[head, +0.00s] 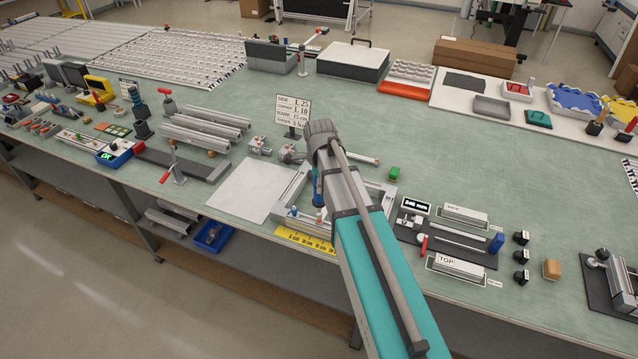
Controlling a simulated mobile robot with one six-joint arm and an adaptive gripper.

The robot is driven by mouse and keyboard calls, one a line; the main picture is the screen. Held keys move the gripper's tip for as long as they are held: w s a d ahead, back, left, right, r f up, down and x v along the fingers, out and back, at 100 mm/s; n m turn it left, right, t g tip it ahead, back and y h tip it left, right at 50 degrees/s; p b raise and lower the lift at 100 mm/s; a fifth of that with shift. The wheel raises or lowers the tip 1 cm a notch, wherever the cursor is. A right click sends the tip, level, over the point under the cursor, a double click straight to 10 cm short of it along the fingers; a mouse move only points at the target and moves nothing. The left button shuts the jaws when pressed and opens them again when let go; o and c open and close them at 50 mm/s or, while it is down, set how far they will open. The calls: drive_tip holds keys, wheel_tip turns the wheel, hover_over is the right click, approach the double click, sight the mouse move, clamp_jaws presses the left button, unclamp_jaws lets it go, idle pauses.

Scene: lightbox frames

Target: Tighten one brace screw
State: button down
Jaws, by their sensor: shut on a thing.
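My arm reaches in from the lower right, and its wrist bends down over a light metal frame (283,203) on the bench. My gripper (316,172) is mostly hidden behind the arm. It is shut on a blue-handled driver (318,188), which points down at the frame's near side. The driver's lower end is close to the frame's near bar; I cannot tell whether it touches a screw. The brace and its screws are too small or hidden to make out. A sign (293,110) behind the frame carries side, corner and torque lines.
A white sheet (246,190) lies left of the frame, and a yellow ruler (303,240) lies along the bench edge in front. Grey rails (200,130) lie farther left.

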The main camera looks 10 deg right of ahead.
drive_tip(key=shift+f+b, duration=1.15)
drive_tip(key=shift+b, duration=0.05)
idle(1.4)
idle(0.9)
drive_tip(key=shift+r, duration=0.2)
idle(0.5)
drive_tip(key=shift+r+p, duration=2.35)
drive_tip(key=shift+p, duration=0.2)
drive_tip(key=shift+f, duration=0.15)
